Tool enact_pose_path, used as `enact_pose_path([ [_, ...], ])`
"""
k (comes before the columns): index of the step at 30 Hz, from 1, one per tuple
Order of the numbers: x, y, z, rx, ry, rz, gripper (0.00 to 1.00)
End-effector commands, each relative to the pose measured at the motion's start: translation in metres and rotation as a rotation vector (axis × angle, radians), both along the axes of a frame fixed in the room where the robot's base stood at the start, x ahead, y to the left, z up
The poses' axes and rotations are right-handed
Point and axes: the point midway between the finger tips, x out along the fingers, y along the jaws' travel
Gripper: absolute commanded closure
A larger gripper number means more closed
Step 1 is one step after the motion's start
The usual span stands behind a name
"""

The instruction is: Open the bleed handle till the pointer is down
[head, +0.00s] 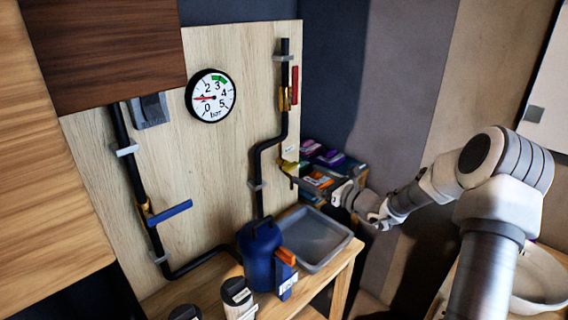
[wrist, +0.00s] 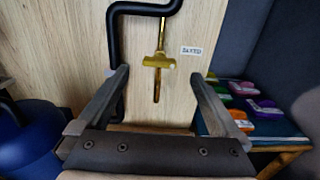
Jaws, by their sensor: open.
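The brass bleed valve (head: 289,167) sits at the lower right of the wooden board in the head view. In the wrist view its T-shaped brass handle (wrist: 158,61) shows upright, with a thin spout below it. My gripper (wrist: 159,75) is open, with its two fingers left and right of the valve in that view. No contact with the handle shows. The round gauge (head: 211,96) is on the board; its red pointer points left, near the 1, and a green band lies near the top of the dial.
A black pipe carries a blue lever (head: 170,212) at left and a red lever (head: 294,86) at upper right. A grey tray (head: 312,239) and a blue canister (head: 259,254) stand on the bench below. Colourful packets (head: 319,180) lie behind my gripper.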

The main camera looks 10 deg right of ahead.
Motion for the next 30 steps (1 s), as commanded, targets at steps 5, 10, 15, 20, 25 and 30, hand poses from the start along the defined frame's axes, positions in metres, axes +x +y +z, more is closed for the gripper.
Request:
enact_pose_path([
  [5,0.033,0.025,0.0,0.001,-0.001,0.004,0.0],
  [10,0.06,0.045,0.0,0.0,0.0,0.003,0.0],
  [15,0.079,0.058,0.0,-0.001,0.0,0.002,0.0],
  [20,0.088,0.064,-0.001,-0.001,0.002,0.001,0.0],
  [25,0.089,0.065,0.0,-0.001,0.002,0.0,0.0],
  [30,0.089,0.065,0.0,-0.001,0.002,0.0,0.07],
])
